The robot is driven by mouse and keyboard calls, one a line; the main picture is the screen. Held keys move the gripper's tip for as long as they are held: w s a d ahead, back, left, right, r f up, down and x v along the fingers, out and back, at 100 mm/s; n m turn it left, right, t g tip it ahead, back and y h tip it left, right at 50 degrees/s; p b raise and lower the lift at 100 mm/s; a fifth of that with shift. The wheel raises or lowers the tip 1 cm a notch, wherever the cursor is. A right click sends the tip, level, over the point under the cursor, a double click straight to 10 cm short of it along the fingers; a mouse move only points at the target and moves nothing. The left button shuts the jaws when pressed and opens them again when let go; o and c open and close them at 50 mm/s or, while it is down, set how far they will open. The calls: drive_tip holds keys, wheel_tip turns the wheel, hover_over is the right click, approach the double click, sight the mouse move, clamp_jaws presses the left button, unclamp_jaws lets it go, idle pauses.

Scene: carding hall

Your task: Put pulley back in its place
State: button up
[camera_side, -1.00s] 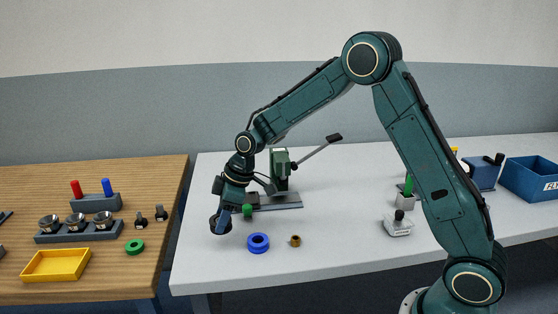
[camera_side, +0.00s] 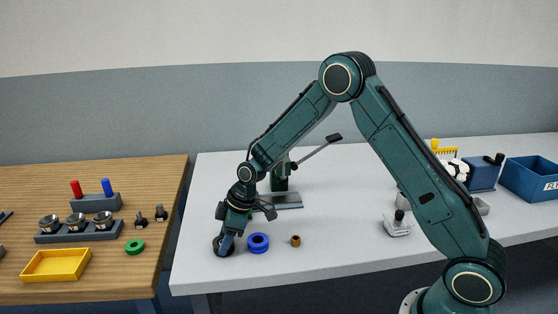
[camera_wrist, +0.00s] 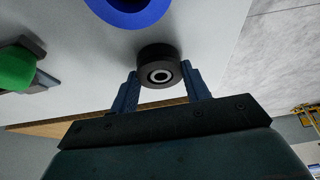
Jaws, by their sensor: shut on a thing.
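A black pulley (camera_wrist: 160,72), a short cylinder with a pale metal ring and dark bore at its centre, sits between the two blue fingers of my gripper (camera_wrist: 161,88) in the wrist view. The gripper is shut on it. In the side view my gripper (camera_side: 225,243) points down at the front left of the white table, and the pulley (camera_side: 219,250) shows dark at the fingertips, partly hidden by them. It is low over the table; I cannot tell whether it touches. A blue ring (camera_side: 258,243) lies just right of it, also seen in the wrist view (camera_wrist: 130,8).
A small brass bush (camera_side: 295,241) lies right of the blue ring. A green lever press (camera_side: 284,200) stands behind the gripper. The wooden bench (camera_side: 95,172) at left holds a yellow tray (camera_side: 57,277) and a green ring (camera_side: 135,247). The table's middle (camera_side: 345,215) is clear.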

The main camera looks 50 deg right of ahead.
drive_tip(key=shift+f, duration=0.15)
drive_tip(key=o, duration=1.2)
drive_tip(key=v, duration=1.2)
drive_tip(key=shift+r, duration=0.2)
